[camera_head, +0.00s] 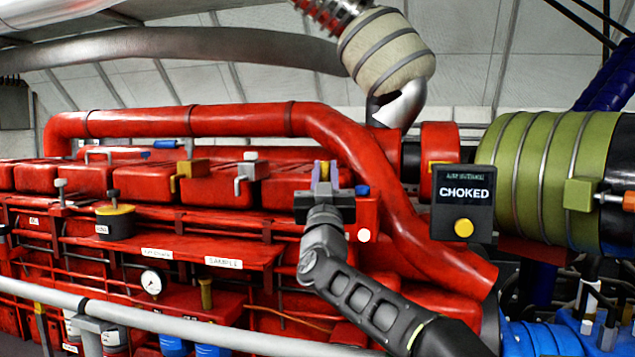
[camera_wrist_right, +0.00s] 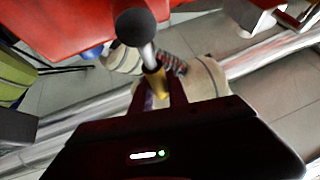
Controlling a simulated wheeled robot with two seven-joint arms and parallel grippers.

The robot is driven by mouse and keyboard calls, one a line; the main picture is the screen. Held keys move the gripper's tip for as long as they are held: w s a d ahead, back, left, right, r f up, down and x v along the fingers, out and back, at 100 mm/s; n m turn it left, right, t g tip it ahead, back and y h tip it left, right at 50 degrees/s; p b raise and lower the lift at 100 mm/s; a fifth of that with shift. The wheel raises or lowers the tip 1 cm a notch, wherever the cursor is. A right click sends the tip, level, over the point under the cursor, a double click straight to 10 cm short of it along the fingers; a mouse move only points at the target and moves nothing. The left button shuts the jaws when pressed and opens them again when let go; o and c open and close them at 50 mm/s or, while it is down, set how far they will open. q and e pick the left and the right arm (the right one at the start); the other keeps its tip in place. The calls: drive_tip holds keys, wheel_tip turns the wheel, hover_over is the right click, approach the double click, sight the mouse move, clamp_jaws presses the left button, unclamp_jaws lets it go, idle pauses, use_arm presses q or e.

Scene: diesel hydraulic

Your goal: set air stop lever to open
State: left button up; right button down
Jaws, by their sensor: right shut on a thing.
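My right gripper (camera_head: 324,171) is in front of the red engine in the head view, its fingers pointing up. It is shut on a small yellow piece (camera_wrist_right: 155,84), seen between the fingers in the wrist view. A metal shaft (camera_wrist_right: 148,56) with a dark round knob (camera_wrist_right: 136,27) shows just beyond the fingertips; it appears to be the lever, joined to the yellow piece. The knob is not clear in the head view. A dark box (camera_head: 464,203) to the right reads "CHOKED" above a yellow button. My left gripper is not in view.
The red engine (camera_head: 130,185) fills the left and middle. A thick red pipe (camera_head: 385,190) slopes down right of my gripper. A green banded cylinder (camera_head: 535,170) is at the right. A grey rail (camera_head: 150,318) crosses in front. A grey T-handle (camera_head: 247,170) stands left of my gripper.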

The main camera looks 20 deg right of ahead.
drive_tip(key=shift+d+f+m+h, duration=0.1)
drive_tip(key=shift+d+m+h, duration=0.1)
drive_tip(key=shift+m+h, duration=0.25)
drive_tip(key=c, duration=1.3)
unclamp_jaws()
drive_tip(key=shift+s, duration=0.1)
drive_tip(key=shift+s, duration=0.1)
drive_tip(key=shift+s+a+f+y+b, duration=0.25)
drive_tip(key=shift+s+f+b, duration=0.15)
drive_tip(key=shift+s+b, duration=0.1)
drive_tip(key=s+a+b, duration=0.2)
drive_tip(key=s+a, duration=0.2)
drive_tip(key=s, duration=0.8)
drive_tip(key=shift+s+a+f, duration=0.2)
drive_tip(key=shift+a+f, duration=0.15)
drive_tip(key=shift+a, duration=0.05)
